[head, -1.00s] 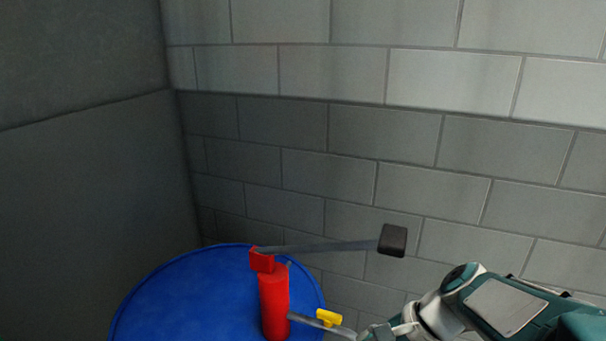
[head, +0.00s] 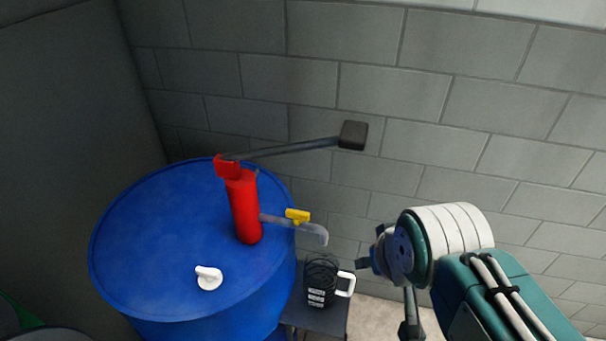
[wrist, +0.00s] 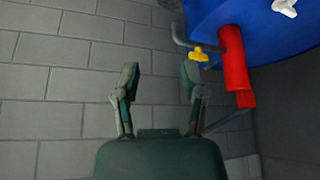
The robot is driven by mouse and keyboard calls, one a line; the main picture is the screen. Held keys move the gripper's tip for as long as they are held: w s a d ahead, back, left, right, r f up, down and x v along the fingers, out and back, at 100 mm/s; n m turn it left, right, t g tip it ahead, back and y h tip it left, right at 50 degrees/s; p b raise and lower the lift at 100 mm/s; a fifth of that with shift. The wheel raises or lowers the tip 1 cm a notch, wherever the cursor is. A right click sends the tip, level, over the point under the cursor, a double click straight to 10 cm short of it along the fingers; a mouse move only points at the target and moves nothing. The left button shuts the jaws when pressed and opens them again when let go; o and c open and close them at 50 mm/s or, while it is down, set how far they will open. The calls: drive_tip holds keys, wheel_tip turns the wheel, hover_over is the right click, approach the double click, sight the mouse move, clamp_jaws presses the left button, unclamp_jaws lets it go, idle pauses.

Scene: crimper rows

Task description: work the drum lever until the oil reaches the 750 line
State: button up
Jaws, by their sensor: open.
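The drum pump (head: 245,205) is a red upright cylinder on a blue drum (head: 150,260). Its grey lever (head: 290,148) slants slightly up to the right and ends in a black grip (head: 353,135). A grey spout with a yellow valve tab (head: 297,215) reaches right, over a dark jug (head: 320,282) with white markings and a white handle. The jug's oil level and 750 line cannot be made out. My gripper (wrist: 160,75) is open and empty in the wrist view, its fingers facing the block wall. In the head view it is right of the jug, below the lever grip, touching neither.
The jug stands on a small grey stand (head: 330,320) beside the drum. A white cap (head: 208,277) is on the drum top. A grey block wall (head: 420,120) runs close behind, and a dark wall (head: 60,110) is at the left. Floor shows at right.

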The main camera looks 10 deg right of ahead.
drive_tip(key=shift+c, duration=0.3)
clamp_jaws()
drive_tip(key=w+r+m+g, duration=0.1)
drive_tip(key=w+r, duration=0.4)
drive_tip(key=r, duration=0.4)
drive_tip(key=w+r+m, duration=0.2)
drive_tip(key=w+r, duration=0.3)
drive_tip(key=r, duration=0.4)
drive_tip(key=w+a+r+m+g+h, duration=0.1)
drive_tip(key=w+r, duration=0.4)
drive_tip(key=r, duration=0.4)
drive_tip(key=shift+w+g, duration=0.25)
drive_tip(key=shift+g, duration=0.05)
drive_tip(key=shift+r, duration=0.1)
